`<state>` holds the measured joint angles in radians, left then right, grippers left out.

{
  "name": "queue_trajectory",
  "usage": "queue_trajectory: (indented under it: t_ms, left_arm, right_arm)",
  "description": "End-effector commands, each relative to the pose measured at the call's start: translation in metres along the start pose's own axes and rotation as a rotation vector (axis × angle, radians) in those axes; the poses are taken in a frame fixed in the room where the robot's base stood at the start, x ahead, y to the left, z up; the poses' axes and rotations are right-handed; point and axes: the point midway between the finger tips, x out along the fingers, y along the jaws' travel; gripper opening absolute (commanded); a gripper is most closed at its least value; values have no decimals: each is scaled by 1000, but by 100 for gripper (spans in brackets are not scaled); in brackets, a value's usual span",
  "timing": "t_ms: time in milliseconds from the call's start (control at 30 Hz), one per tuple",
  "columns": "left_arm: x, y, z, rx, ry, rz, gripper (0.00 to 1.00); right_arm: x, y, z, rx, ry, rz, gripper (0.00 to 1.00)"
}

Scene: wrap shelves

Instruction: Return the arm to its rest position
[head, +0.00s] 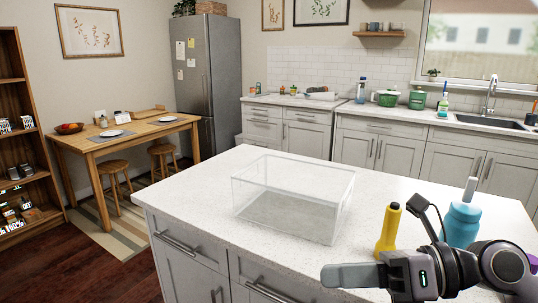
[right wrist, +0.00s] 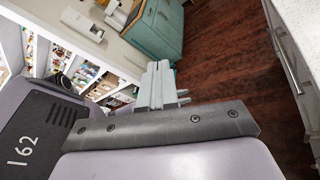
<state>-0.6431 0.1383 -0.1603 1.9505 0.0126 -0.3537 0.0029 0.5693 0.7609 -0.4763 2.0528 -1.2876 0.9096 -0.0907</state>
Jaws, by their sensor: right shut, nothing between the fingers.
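My right arm comes in at the lower right of the head view, over the near right part of the white island counter. Its gripper (head: 352,275) points left there, with the fingers small and partly merged with the wrist. In the right wrist view the grey fingers (right wrist: 160,85) are together, with nothing held between them. The wooden floor (right wrist: 225,70) lies beyond them. My left arm and gripper do not show.
A clear box (head: 290,200) stands on the island counter (head: 200,190). A yellow flashlight (head: 388,230) and a blue bottle (head: 461,224) stand close behind my right arm. The wrist view shows a teal cabinet (right wrist: 155,28) and white cabinet fronts (right wrist: 290,55).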

Motion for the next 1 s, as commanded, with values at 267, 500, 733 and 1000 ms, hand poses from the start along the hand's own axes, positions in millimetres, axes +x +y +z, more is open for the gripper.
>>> queue_trajectory:
  t_ms: [267, 500, 733, 1000]
  left_arm:
    - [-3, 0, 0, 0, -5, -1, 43]
    - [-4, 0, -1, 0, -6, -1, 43]
    - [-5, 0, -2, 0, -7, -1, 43]
    - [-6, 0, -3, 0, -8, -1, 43]
  right_arm:
    - [6, -14, -2, 647, -462, 278, 0]
    - [-18, -84, -48, 1271, -883, 331, 0]
    - [-41, -150, -171, 1899, -1278, 224, 0]
    - [-51, -153, -328, 2459, -1603, 6, 0]
